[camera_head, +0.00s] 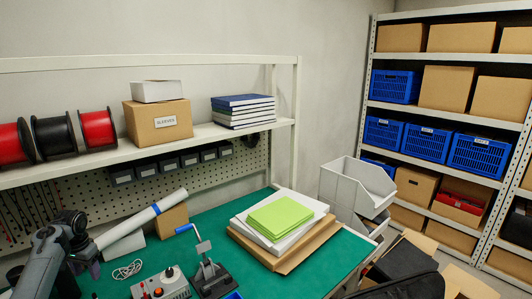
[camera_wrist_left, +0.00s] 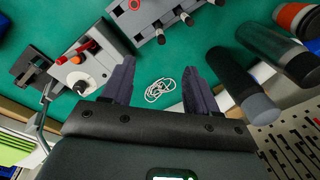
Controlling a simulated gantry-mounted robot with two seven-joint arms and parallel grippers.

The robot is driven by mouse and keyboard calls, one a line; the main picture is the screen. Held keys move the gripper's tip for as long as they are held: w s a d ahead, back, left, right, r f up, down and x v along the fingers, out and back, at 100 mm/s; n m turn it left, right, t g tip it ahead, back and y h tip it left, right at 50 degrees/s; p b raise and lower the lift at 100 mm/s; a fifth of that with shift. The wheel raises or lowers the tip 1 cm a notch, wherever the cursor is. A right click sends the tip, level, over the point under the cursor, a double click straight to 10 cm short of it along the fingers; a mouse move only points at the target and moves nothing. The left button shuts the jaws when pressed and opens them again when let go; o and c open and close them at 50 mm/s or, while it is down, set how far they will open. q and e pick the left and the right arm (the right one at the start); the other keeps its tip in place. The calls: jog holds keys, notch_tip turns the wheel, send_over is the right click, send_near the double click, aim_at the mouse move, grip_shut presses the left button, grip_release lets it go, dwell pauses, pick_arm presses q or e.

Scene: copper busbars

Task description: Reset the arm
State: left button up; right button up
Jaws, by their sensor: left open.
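My left arm stands at the lower left of the head view, grey with a dark wrist, and its gripper (camera_head: 92,268) hangs low over the green bench. In the left wrist view the two dark fingers of this gripper (camera_wrist_left: 158,76) are spread wide with nothing held between them. A white coiled wire (camera_wrist_left: 160,89) lies on the green mat beyond the fingers; it also shows in the head view (camera_head: 127,270). My right gripper is not in view.
A grey control box (camera_head: 160,287) and a blue-handled clamp (camera_head: 208,270) stand right of the arm. A shelf (camera_head: 225,132) with red and black spools runs behind.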

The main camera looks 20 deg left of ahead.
pick_arm(q)
jog(key=s+a+r+n+g+y, duration=0.1)
jog(key=s+a+r+y, duration=0.4)
jog(key=s+a+r, duration=0.3)
jog(key=w+d+f+m+t+y, duration=0.15)
jog(key=d+f+m, duration=0.4)
jog(key=d, duration=0.75)
jog(key=w+d+f+m+t+y, duration=0.1)
jog(key=d+f+m+t+y, duration=0.4)
jog(key=d, duration=0.8)
jog(key=s+d+f+n+g+h, duration=0.1)
jog(key=s+d+f+h, duration=0.35)
jog(key=d, duration=0.75)
jog(key=s+d+f+n+h, duration=0.1)
jog(key=s+d+f+h, duration=0.4)
jog(key=d, duration=0.7)
jog(key=s+d+f+n+g+h, duration=0.1)
jog(key=s+d+n+h, duration=0.15)
jog(key=s+d, duration=0.7)
jog(key=w+d+r+p, duration=0.1)
jog(key=r+p, duration=1.4)
jog(key=w+d+r+p, duration=0.2)
jog(key=r+p, duration=1.4)
jog(key=shift+m+h, duration=0.3)
jog(key=shift+h, duration=0.15)
